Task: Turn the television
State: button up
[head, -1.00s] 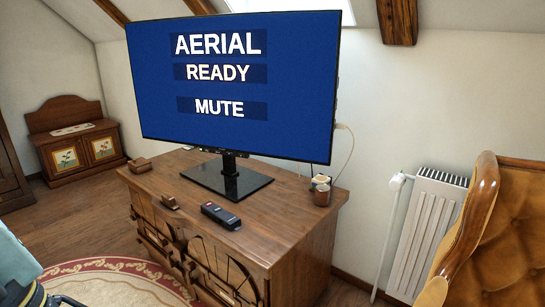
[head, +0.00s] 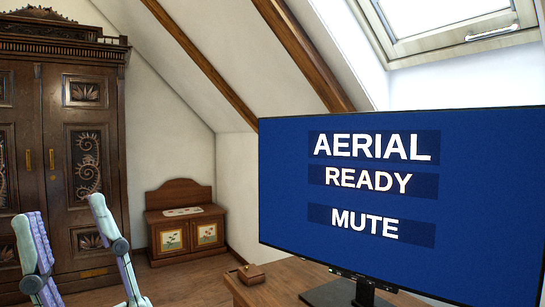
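The television (head: 402,190) stands on a wooden cabinet (head: 262,290) at the right. Its screen is lit blue and reads AERIAL, READY and MUTE in white. It rests on a dark flat stand (head: 335,293), partly cut off by the bottom edge. My gripper (head: 66,212) is at the lower left, with its two pale fingers spread apart and nothing between them. In the picture it is well to the left of the television and does not touch it.
A carved dark armoire (head: 70,150) stands at the left behind my gripper. A low painted wooden chest (head: 187,225) is against the back wall. A small wooden box (head: 251,274) sits on the cabinet's left side. A skylight (head: 450,25) is above the television.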

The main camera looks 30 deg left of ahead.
aim_at(445, 206)
jog(key=i+j, duration=0.15)
jog(key=j, duration=0.3)
jog(key=i+j+z, duration=0.1)
jog(key=j, duration=0.3)
jog(key=i+j, duration=0.2)
jog(key=j, duration=0.25)
jog(key=i+j, duration=0.15)
jog(key=j, duration=0.3)
jog(key=i+j+z, duration=0.1)
jog(key=j, duration=0.3)
jog(key=i+j, duration=0.2)
jog(key=j, duration=0.25)
jog(key=i+j, duration=0.15)
jog(key=j, duration=0.3)
jog(key=i+j+z, duration=0.1)
jog(key=j, duration=0.35)
